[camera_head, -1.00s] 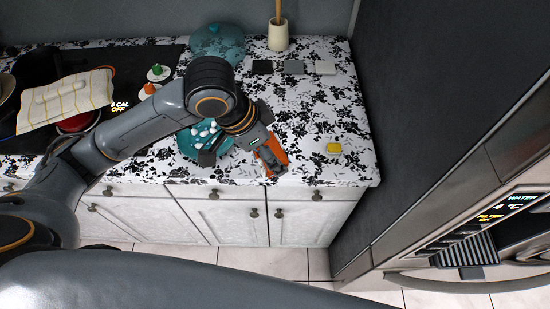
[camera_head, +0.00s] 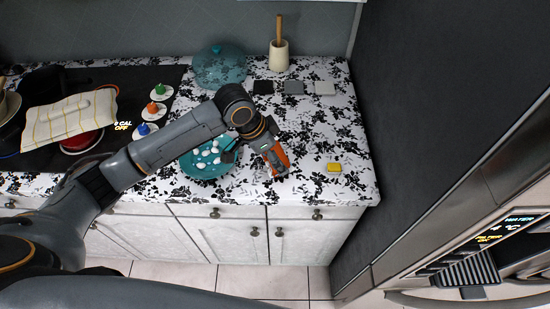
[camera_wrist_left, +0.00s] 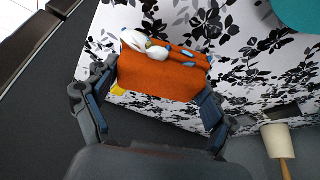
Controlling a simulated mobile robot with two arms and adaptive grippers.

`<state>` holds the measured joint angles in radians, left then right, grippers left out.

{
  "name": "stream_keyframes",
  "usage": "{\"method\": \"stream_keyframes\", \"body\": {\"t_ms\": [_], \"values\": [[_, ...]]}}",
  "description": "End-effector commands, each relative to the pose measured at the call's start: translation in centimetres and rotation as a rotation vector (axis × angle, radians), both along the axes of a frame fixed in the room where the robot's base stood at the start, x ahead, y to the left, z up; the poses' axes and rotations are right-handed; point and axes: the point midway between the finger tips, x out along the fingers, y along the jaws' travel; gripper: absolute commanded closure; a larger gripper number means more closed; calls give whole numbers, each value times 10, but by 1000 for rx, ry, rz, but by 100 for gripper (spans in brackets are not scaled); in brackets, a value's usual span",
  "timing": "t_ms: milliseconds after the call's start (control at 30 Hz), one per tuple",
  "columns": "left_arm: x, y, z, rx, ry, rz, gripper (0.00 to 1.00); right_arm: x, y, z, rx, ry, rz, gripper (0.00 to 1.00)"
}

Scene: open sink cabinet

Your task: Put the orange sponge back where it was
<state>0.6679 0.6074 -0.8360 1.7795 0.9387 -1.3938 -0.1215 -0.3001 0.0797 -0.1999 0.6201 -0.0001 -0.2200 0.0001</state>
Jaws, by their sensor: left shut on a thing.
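My left gripper (camera_head: 275,161) is shut on the orange sponge (camera_head: 277,156), over the front right part of the counter. In the left wrist view the orange sponge (camera_wrist_left: 160,77) sits between the two fingers, with a white and blue thing along its far side; I cannot tell what that is. I cannot tell whether the sponge touches the counter. A small yellow block (camera_head: 334,167) lies on the counter to the right of the gripper. Black (camera_head: 263,88), grey (camera_head: 293,87) and white (camera_head: 325,88) squares lie in a row at the back. My right gripper is out of view.
A teal plate (camera_head: 190,172) with several white pieces is left of the gripper, partly behind my arm. A teal lidded dish (camera_head: 220,68) and a white holder (camera_head: 279,56) stand at the back. The stove is left; the tall fridge side bounds the right.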

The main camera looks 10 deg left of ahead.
Motion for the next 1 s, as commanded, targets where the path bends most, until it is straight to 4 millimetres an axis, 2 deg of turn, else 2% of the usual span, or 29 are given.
{"method": "stream_keyframes", "body": {"t_ms": [100, 300, 700, 733, 767, 800, 1000], "values": [[7, 2, -10, 1, 3, 2, 41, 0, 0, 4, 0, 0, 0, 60], [5, 2, -35, 1, 2, 1, 41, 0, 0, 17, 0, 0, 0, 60], [5, 2, -42, 2, 0, -1, 41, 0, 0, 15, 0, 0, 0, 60], [5, 2, -41, 2, 0, -1, 10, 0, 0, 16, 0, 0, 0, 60], [5, 2, -41, 2, 0, -1, 4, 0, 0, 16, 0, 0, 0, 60], [5, 2, -41, 2, 0, -1, 0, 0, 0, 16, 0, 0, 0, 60], [5, 2, -41, 1, 0, 0, 0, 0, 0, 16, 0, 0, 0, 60]]}}
